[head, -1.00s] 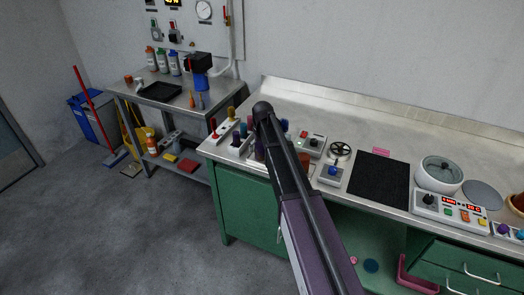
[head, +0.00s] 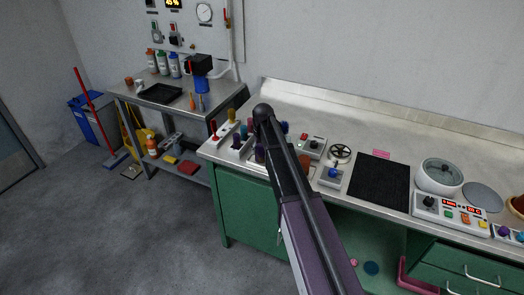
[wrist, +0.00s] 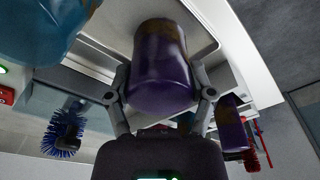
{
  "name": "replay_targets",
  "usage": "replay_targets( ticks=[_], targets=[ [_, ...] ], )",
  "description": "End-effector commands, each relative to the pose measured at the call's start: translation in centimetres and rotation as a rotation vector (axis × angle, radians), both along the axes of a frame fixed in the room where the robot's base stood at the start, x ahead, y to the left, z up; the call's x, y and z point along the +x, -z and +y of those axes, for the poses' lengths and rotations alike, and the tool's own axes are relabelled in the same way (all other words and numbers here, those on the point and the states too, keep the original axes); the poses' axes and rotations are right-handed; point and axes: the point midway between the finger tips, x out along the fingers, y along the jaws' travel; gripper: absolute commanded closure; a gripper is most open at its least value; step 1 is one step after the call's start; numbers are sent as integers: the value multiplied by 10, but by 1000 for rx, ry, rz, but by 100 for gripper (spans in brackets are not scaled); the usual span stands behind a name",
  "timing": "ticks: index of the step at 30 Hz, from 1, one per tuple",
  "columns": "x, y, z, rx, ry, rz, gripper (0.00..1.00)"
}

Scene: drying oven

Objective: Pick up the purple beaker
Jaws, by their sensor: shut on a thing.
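The purple beaker (wrist: 160,70) fills the middle of the wrist view, its side facing the camera, with a faint yellowish marking near its top. My gripper (wrist: 163,92) has one finger on each side of it and is shut on it. In the head view a purple piece, likely this beaker (head: 260,153), shows beside my dark arm at the left end of the steel bench. My arm hides most of the gripper there. I cannot tell whether the beaker is clear of the surface.
In the wrist view a blue vessel (wrist: 40,25) is close at upper left, a second purple thing (wrist: 230,122) at right, and a blue brush (wrist: 64,134) at lower left. On the bench, a control box (head: 311,146) and black mat (head: 380,180) lie to the right.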

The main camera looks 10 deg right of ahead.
Motion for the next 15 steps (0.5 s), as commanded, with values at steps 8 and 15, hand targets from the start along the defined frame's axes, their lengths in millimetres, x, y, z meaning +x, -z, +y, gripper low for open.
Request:
replay_targets(
  ticks=[8, 15],
  targets=[
    [0, -15, 0, 0, 0, 0, 64],
    [0, -36, 0, 0, 0, 0, 64]
  ],
)
